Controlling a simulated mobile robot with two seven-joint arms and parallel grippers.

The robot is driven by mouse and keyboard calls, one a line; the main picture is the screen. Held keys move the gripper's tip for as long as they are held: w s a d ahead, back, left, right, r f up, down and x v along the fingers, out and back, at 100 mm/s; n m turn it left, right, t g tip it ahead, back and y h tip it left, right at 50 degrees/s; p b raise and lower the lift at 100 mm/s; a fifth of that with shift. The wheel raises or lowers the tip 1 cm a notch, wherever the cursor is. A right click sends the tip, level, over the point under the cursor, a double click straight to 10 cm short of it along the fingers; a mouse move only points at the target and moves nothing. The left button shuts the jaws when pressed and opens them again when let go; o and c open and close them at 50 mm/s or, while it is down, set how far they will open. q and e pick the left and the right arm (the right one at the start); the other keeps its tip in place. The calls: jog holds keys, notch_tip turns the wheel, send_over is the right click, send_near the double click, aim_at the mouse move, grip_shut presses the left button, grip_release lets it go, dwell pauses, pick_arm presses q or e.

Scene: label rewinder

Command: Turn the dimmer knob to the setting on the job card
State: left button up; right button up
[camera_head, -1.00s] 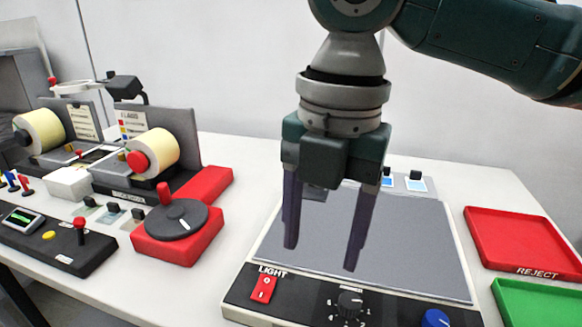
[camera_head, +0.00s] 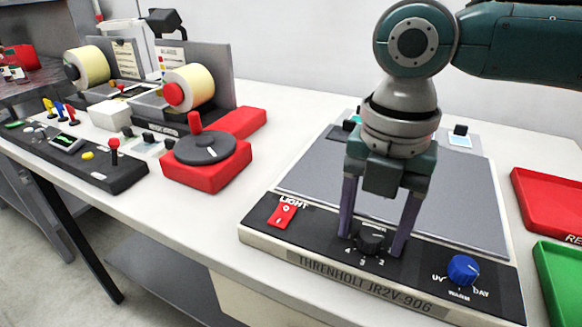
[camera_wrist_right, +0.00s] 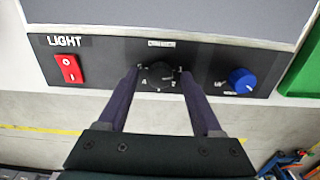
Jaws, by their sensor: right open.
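The black dimmer knob (camera_head: 370,242) sits on the front panel of the light box (camera_head: 300,259), with numbers around it. It also shows in the right wrist view (camera_wrist_right: 159,75), where its pointer is too small to read surely. My right gripper (camera_head: 371,246) is open, pointing down, with one finger on each side of the knob. In the right wrist view the fingertips flank the knob closely; I cannot tell whether they touch it. Small printed cards stand by the label rolls at the back left, too small to read. My left gripper is not in view.
On the same panel are a red light switch (camera_head: 282,213) at left and a blue knob (camera_head: 463,270) at right. A red tray (camera_head: 548,200) and a green tray (camera_head: 560,275) lie at the right. A red crank unit (camera_head: 205,160) stands left.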

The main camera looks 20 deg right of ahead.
jog(key=shift+c, duration=0.3)
grip_shut()
dwell(0.3)
